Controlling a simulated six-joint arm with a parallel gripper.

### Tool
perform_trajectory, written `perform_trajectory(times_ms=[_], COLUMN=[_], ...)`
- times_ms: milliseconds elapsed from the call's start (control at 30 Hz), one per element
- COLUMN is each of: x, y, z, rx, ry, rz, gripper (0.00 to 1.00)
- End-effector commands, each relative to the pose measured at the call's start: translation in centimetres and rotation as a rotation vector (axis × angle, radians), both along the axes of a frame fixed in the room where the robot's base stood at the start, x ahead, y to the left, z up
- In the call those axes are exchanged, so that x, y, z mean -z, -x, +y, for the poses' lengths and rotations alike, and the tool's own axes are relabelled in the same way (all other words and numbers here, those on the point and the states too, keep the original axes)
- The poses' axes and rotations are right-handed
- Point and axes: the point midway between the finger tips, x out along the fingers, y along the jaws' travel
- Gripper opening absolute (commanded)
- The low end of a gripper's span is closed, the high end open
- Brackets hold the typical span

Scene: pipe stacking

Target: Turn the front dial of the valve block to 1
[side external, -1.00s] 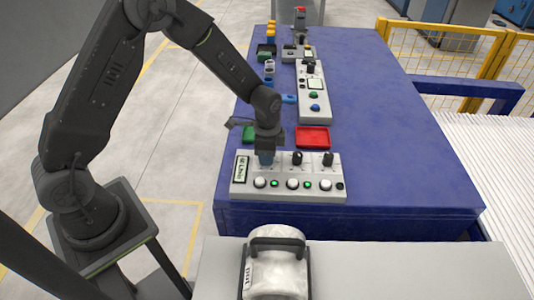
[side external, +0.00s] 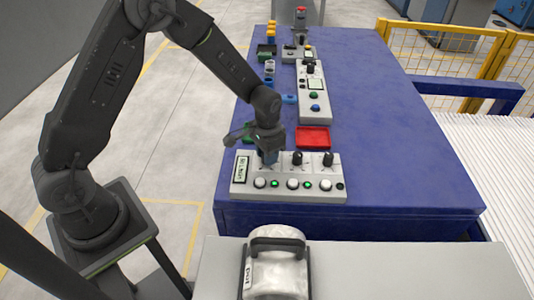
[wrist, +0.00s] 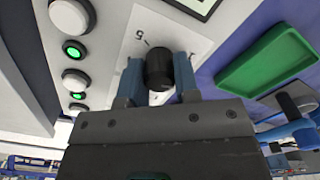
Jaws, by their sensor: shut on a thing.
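The valve block (side external: 318,192) is a pale grey panel at the table's near edge in the side view. It carries a row of black dials, including a middle dial (side external: 297,158) and a right dial (side external: 328,159). My gripper (side external: 268,160) points down at the leftmost dial, which it hides there. In the wrist view my gripper (wrist: 158,72) has its blue fingers shut on either side of that black dial (wrist: 158,66). A white scale plate lies under the dial; a "5" shows on it, and the other marks are hidden or unclear.
White buttons (side external: 293,184) and green lights line the block's front. A small display (side external: 242,166) is at its left, its text unreadable. A red tray (side external: 313,137) and a green tray (wrist: 268,60) lie behind. Another grey panel (side external: 313,97) stands farther back. The table's right side is clear.

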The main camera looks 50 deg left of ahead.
Motion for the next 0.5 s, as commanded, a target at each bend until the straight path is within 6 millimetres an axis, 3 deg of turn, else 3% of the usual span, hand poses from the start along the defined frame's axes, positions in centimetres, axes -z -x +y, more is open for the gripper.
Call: perform_trajectory(times_ms=[500], x=[0.0], y=[-0.1], z=[0.06], rx=[-0.319], ry=[0.0], rz=[-0.004], gripper=[0.06])
